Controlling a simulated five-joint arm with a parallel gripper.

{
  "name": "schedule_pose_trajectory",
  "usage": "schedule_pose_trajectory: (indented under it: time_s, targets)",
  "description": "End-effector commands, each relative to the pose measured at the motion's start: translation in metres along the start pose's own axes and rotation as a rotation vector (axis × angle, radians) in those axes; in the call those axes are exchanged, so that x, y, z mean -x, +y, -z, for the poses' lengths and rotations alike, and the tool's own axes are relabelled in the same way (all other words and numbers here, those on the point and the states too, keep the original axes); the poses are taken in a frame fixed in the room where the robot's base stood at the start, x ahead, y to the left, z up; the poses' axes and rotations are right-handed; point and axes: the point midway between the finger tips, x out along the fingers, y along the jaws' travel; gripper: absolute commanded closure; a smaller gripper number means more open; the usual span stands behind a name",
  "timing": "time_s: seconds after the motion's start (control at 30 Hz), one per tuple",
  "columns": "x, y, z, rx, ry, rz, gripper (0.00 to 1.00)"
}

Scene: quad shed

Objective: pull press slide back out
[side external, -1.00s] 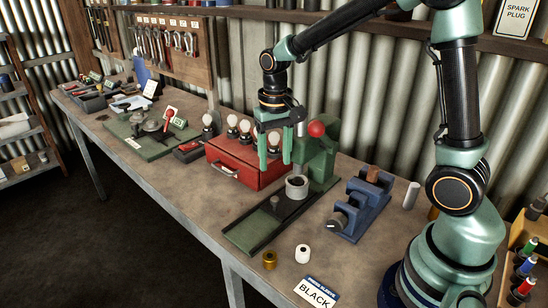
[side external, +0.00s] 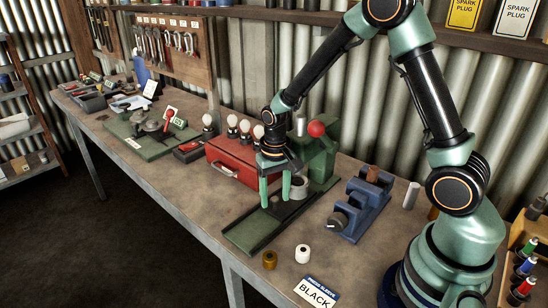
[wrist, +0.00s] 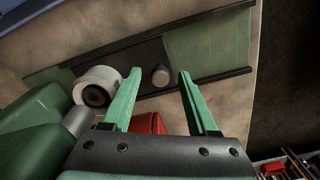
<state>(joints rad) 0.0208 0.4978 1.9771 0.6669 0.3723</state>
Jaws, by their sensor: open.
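The green arbor press (side external: 318,155) with a red ball handle (side external: 317,129) stands on a long green base with dark rails. Its dark slide plate (wrist: 130,60) carries a pale ring-shaped cup (side external: 299,186), close to the press, and a small grey knob (wrist: 160,75) further out. The cup also shows in the wrist view (wrist: 97,86). My gripper (side external: 275,204) is open and points down, one green finger on each side of the knob. In the wrist view the knob appears between the fingertips (wrist: 160,73); I cannot tell whether either touches it.
A red toolbox (side external: 235,163) with bulbs on top stands just behind my gripper. A blue fixture (side external: 360,208) is to the right. A brass spool (side external: 269,260) and a white spool (side external: 303,253) stand near the front edge. The outer end of the green base (side external: 248,236) is clear.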

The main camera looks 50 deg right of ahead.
Motion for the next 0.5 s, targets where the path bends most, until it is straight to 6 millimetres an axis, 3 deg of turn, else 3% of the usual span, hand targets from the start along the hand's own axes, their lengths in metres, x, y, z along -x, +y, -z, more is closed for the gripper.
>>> schedule_pose_trajectory:
  time_s: [0.07,0.2,0.23,0.5]
  targets:
    - [0.0002,0.0000,0.0000,0.000,0.000,0.000,0.41]
    - [0.0004,0.0000,0.0001,0.000,0.000,0.000,0.94]
    - [0.0004,0.0000,0.0001,0.000,0.000,0.000,1.00]
    - [0.0006,0.0001,0.0001,0.000,0.000,0.000,1.00]
